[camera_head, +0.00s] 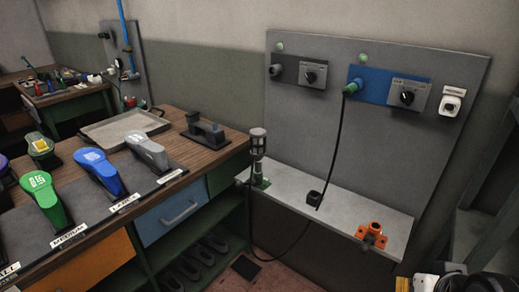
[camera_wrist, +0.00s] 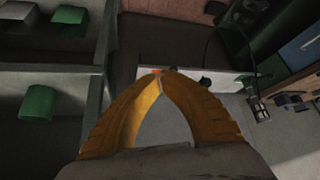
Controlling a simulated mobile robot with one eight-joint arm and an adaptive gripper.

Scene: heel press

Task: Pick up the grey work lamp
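The grey work lamp (camera_head: 257,151) stands upright at the left end of a grey wall shelf (camera_head: 337,209) in the head view. It has a caged head on a slim handle, and a green patch lies at its foot. A dark cord hangs from it below the shelf. My gripper (camera_wrist: 162,77) shows in the wrist view with its two yellow fingers meeting at the tips. Nothing is visible between them. It is apart from the lamp.
A small black block (camera_head: 313,198) and an orange fixture (camera_head: 372,236) sit on the shelf. A grey panel (camera_head: 310,120) behind holds sockets, knobs and a green plug (camera_head: 351,88) with a hanging cord. The workbench (camera_head: 172,143) at left carries coloured shoe forms and a tray (camera_head: 124,128).

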